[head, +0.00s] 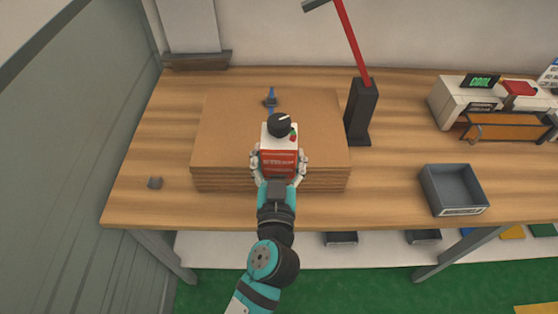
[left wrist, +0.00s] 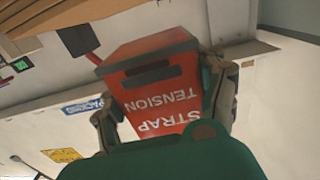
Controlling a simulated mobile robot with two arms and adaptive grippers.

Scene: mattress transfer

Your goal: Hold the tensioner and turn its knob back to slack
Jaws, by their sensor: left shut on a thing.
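The tensioner is a red and white box (head: 278,160) with a black knob (head: 279,125) on top that bears a white pointer line. My left gripper (head: 279,168) is shut on the tensioner, with one finger on each side. In the left wrist view the red face of the tensioner (left wrist: 160,85) reads "STRAP TENSION" upside down between the fingers; the knob is not visible there. A blue strap (head: 271,93) with a dark buckle (head: 270,102) lies behind the tensioner on the stack. My right gripper is not in view.
The cardboard stack (head: 220,125) lies on a wooden table (head: 390,190). A black post with a red arm (head: 361,110) stands right of the stack. A grey bin (head: 453,188) and a printer (head: 455,98) are farther right.

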